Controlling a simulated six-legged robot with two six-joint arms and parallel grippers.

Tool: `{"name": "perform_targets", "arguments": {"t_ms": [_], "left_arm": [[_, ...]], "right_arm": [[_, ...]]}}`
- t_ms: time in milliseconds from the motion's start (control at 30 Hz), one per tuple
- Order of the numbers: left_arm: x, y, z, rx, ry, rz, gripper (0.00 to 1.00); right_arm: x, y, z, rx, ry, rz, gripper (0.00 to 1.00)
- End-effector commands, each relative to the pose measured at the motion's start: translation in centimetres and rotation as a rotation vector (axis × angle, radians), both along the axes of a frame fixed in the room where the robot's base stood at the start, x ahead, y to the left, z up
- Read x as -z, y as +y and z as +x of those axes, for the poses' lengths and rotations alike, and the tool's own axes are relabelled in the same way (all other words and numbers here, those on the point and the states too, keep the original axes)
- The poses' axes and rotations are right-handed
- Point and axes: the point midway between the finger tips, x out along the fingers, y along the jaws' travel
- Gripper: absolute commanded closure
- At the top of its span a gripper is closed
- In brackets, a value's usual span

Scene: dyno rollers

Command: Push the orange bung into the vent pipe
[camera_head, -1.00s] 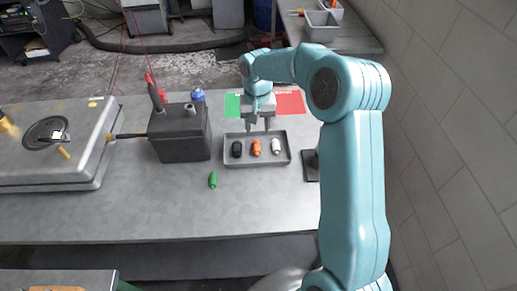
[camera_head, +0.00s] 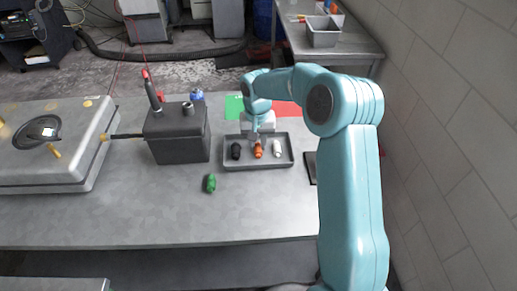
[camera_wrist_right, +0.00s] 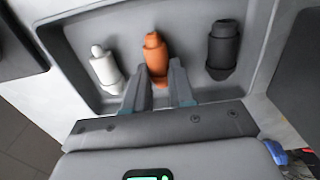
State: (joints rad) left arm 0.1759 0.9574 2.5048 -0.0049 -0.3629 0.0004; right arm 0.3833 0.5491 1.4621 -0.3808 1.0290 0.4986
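The orange bung (camera_head: 258,151) lies in the middle of a shallow grey tray (camera_head: 230,163), between a black bung (camera_head: 236,151) and a white bung (camera_head: 277,149). My right gripper (camera_head: 256,137) is low over the tray at the orange bung's far end. In the right wrist view its two fingers (camera_wrist_right: 159,76) are apart, on either side of the near end of the orange bung (camera_wrist_right: 156,52). Whether they touch it I cannot tell. A short open pipe stub (camera_head: 188,107), which looks like the vent pipe, stands on top of a dark grey box (camera_head: 180,139). My left gripper is not in view.
A green bung (camera_head: 211,183) lies on the metal table in front of the tray. A grey case (camera_head: 60,170) is at left. The table front is clear.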

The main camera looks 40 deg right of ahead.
Motion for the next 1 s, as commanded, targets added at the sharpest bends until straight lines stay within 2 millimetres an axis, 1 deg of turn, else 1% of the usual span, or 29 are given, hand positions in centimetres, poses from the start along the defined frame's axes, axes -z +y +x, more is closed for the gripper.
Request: {"name": "perform_targets", "arguments": {"t_ms": [167, 833, 900, 1000], "left_arm": [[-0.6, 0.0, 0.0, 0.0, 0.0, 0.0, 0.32], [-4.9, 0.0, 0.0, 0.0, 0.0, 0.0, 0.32], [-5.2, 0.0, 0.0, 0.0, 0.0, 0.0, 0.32], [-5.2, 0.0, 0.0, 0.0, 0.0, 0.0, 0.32]], "right_arm": [[-0.7, 0.0, 0.0, 0.0, -0.001, 0.0, 1.0], [-6.7, 0.1, 0.0, -0.001, -0.001, 0.0, 1.0], [-7.1, 0.1, 0.0, -0.001, -0.001, 0.001, 1.0], [-7.1, 0.1, 0.0, -0.001, -0.001, 0.001, 1.0]]}}
